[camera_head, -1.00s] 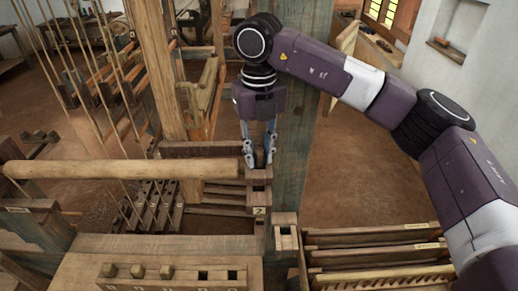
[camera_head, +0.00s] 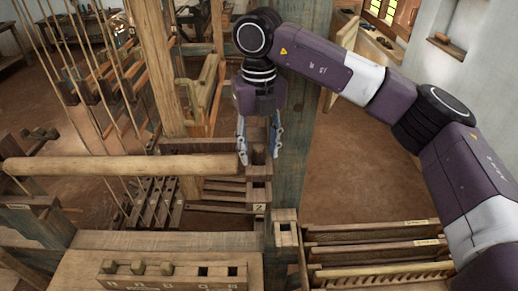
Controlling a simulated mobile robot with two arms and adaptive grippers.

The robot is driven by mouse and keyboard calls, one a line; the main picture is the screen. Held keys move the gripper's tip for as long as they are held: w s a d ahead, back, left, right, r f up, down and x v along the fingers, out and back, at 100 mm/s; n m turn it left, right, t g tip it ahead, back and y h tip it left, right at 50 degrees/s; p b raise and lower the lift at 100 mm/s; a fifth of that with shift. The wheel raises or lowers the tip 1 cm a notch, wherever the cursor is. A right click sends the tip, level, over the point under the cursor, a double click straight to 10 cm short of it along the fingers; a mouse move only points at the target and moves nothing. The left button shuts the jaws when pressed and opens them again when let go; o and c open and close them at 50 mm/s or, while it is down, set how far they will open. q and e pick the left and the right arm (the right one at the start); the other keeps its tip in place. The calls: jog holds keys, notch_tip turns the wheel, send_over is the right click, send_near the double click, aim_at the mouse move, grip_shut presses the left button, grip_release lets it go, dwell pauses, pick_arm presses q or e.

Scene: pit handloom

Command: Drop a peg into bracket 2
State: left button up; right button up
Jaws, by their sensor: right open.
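My right gripper (camera_head: 260,152) points down over the bracket marked 2 (camera_head: 259,194), a small wooden post with a numbered tag at the middle. Its two fingers are spread wide and stand to either side of a dark brown piece (camera_head: 258,158) at the top of the bracket, likely the peg. I cannot tell how deep this piece sits. Other pegs (camera_head: 137,268) stand in the left holes of a labelled block (camera_head: 170,283) at the front; two holes at its right are empty. My left gripper is not in view.
A thick round beam (camera_head: 120,167) runs from the left up to bracket 2. A tall blue-grey post (camera_head: 300,125) rises just right of the gripper. Slatted wooden racks (camera_head: 375,252) fill the lower right. Strings and uprights crowd the left.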

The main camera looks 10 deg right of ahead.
notch_tip(320, 180, up, 12)
dwell(0.4)
jog(key=shift+f, duration=0.15)
dwell(0.7)
